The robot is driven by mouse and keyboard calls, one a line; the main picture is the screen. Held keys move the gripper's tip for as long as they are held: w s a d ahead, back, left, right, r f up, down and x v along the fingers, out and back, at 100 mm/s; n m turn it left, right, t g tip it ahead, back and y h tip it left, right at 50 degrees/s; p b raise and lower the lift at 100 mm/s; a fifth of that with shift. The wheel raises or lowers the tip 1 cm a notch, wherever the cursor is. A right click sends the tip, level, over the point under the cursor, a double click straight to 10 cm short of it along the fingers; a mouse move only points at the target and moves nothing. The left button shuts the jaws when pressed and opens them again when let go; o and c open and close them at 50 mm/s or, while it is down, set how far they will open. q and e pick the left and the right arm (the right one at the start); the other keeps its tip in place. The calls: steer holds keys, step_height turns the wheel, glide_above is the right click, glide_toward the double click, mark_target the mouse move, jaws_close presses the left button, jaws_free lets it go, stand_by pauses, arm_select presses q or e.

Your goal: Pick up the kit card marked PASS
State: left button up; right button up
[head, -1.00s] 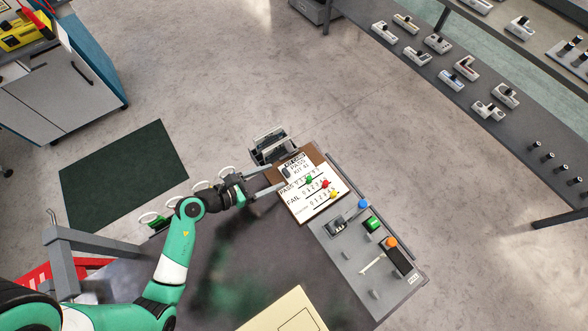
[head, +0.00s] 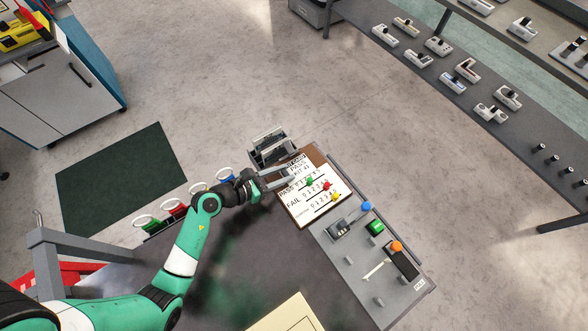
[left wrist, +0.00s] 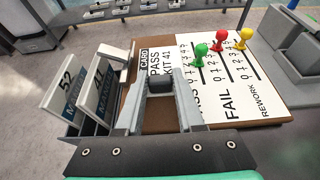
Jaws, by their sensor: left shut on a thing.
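The kit card marked PASS, KIT 41 (head: 299,167) is white with a dark header. It lies at the upper left of a brown-backed board (head: 314,153) and also shows in the left wrist view (left wrist: 168,57). My left gripper (head: 289,177) is at the card's near side. In the left wrist view its fingers (left wrist: 160,84) are shut on a dark block, which appears to be the card's grip. The card looks at or very near board level; I cannot tell whether it is lifted. My right gripper is not in view.
Green, red and yellow pegs (head: 326,185) stand on the board's score rows. A rack of upright cards (head: 268,147) stands close beside it. A grey control panel (head: 350,262) adjoins the board. Several coloured rings (head: 175,207) line the left table edge.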

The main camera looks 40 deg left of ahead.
arm_select(q)
jaws_close()
step_height(320, 180, up, 10)
steer(key=p, duration=0.6)
steer(key=shift+p, duration=0.3)
